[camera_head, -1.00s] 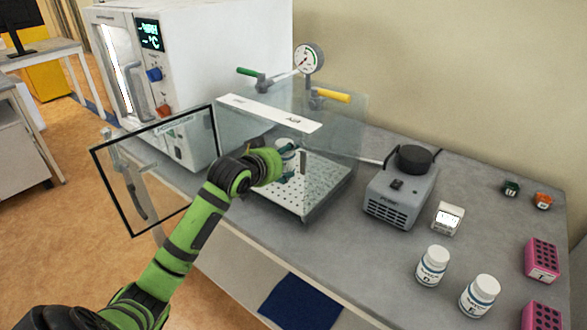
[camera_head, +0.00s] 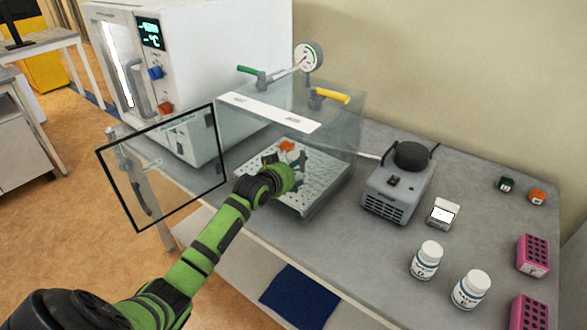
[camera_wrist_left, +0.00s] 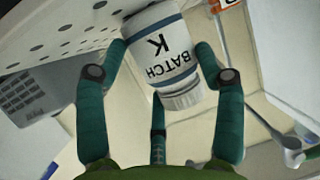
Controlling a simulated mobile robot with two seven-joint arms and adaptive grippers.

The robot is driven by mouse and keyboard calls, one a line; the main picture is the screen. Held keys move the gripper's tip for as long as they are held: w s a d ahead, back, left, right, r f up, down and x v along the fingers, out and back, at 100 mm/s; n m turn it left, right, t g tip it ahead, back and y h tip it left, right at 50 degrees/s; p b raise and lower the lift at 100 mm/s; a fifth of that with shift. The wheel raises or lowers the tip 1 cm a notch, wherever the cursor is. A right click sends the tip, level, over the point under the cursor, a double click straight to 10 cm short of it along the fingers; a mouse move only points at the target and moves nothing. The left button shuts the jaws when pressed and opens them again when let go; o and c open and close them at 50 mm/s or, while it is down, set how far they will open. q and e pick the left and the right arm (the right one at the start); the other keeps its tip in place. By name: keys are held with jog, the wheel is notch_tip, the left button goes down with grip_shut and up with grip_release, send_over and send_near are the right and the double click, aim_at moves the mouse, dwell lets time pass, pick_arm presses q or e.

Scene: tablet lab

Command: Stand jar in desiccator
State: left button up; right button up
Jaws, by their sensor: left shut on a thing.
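A white jar labelled BATCH K (camera_wrist_left: 165,50) is between the fingers of my left gripper (camera_wrist_left: 160,75), which is shut on it. In the head view my left gripper (camera_head: 287,165) reaches through the open front of the clear desiccator (camera_head: 335,130), over its perforated shelf (camera_head: 310,195). The gripper hides most of the jar there. In the left wrist view the jar's base is close to the perforated plate (camera_wrist_left: 60,30); I cannot tell whether they touch. The desiccator's framed door (camera_head: 165,172) stands swung open to the left. My right gripper is not in view.
An orange item (camera_head: 287,146) is inside the desiccator behind the gripper. A pump (camera_head: 398,190) stands to its right, with two white jars (camera_head: 426,261) (camera_head: 471,291) further right. A white oven (camera_head: 215,60) is behind. A blue mat (camera_head: 300,297) lies at the front edge.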

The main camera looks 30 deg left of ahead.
pick_arm(q)
jog(key=shift+f, duration=0.1)
jog(key=o, duration=1.2)
jog(key=shift+f, duration=0.1)
jog(key=shift+s+r, duration=0.1)
jog(key=shift+r, duration=0.1)
jog(key=b+v, duration=0.1)
jog(key=v, duration=1.1)
